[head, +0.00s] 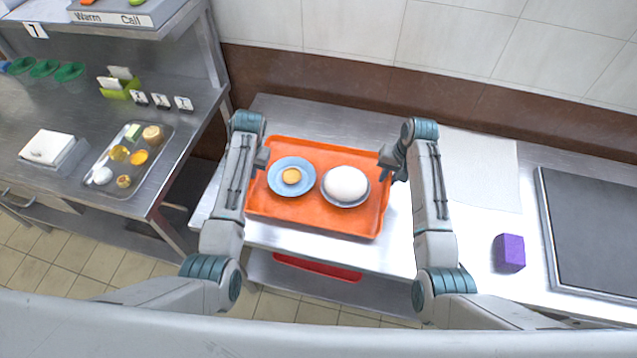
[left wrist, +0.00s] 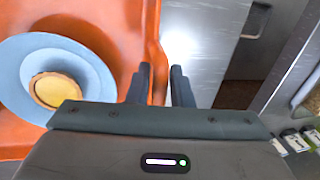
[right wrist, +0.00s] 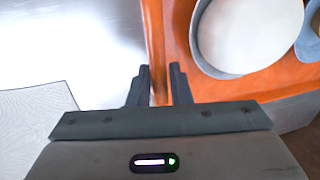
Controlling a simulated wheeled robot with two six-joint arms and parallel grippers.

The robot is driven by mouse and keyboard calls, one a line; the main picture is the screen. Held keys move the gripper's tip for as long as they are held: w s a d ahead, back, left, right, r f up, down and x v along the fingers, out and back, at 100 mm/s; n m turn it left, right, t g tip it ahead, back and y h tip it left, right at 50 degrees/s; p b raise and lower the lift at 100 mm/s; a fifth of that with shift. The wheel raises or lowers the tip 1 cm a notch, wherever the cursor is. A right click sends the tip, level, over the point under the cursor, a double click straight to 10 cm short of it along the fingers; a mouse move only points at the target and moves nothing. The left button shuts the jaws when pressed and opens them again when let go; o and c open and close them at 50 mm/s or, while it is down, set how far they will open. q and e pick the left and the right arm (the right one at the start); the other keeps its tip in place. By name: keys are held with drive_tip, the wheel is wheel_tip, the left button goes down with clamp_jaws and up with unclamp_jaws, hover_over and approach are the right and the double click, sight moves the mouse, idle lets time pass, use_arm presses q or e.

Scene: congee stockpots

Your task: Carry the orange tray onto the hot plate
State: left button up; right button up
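The orange tray (head: 315,225) is on or just above the steel table, in the middle of the head view. It carries a blue plate (head: 278,186) with a small yellow-topped item and a bowl (head: 345,201) with a white rounded mound. My left gripper (head: 262,158) is at the tray's left rim, one finger on each side, and looks shut on it. My right gripper (head: 390,172) is likewise on the right rim. The rim shows between the fingers in both wrist views. The hot plate looks to be the dark flat slab (head: 600,230) at the far right.
A purple block (head: 509,253) stands on the counter just left of the dark slab. A pale grey mat (head: 480,170) lies between the tray and the slab. A tiled wall runs behind. A side counter at left holds a steel tray (head: 112,178) of food.

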use_arm(q)
clamp_jaws()
use_arm(e)
clamp_jaws()
use_arm(q)
drive_tip(key=shift+w+r, duration=0.1)
drive_tip(key=shift+r, duration=0.05)
use_arm(e)
drive_tip(key=shift+w+r, duration=0.1)
drive_tip(key=shift+r, duration=0.1)
